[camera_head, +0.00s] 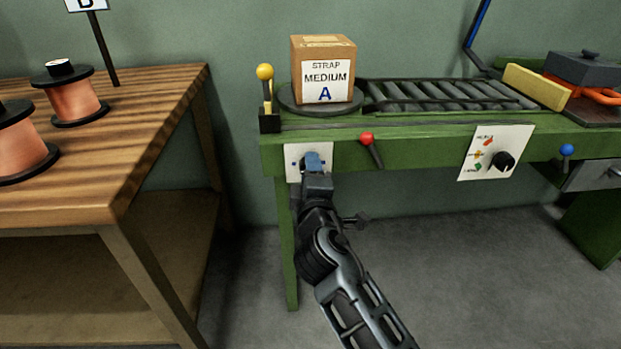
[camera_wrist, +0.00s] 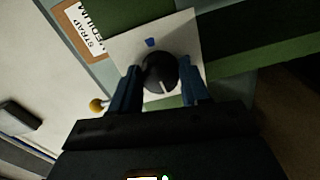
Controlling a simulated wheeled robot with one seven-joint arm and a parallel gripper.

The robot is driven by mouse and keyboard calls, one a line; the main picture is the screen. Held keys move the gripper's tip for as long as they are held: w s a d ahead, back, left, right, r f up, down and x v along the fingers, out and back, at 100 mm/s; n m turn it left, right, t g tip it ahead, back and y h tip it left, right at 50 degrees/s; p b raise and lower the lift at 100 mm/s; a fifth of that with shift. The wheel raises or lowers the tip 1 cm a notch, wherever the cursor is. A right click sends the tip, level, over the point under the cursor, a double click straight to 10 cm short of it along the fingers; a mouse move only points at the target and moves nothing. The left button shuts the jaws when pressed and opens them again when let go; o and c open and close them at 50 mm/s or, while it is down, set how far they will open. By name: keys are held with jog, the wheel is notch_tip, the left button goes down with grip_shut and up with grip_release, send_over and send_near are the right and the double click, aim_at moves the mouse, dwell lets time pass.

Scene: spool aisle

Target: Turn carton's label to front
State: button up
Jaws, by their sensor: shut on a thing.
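The brown carton (camera_head: 324,78) stands upright on a dark round turntable (camera_head: 287,101) at the left end of the green bench. Its white label, reading "STRAP MEDIUM A", faces the front. Part of the carton (camera_wrist: 78,28) shows at the upper left of the wrist view. My gripper (camera_head: 315,165) is at the white panel (camera_head: 292,151) on the bench front, below the carton. In the wrist view my gripper (camera_wrist: 162,78) is shut on a black round knob (camera_wrist: 160,72) with a pale pointer line. The arm hides the knob in the head view.
A yellow-knobbed lever (camera_head: 265,73) stands left of the turntable. A roller conveyor (camera_head: 440,95) runs right from it. A red-knobbed lever (camera_head: 367,138) and a second dial panel (camera_head: 495,150) are on the bench front. A wooden table (camera_head: 120,130) with copper spools stands left.

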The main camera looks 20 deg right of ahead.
jog(key=shift+f, duration=0.1)
dwell(0.3)
jog(key=o, duration=1.1)
jog(key=shift+c, duration=0.2)
jog(key=v, duration=0.7)
jog(key=shift+s, duration=0.35)
jog(key=shift+a, duration=0.1)
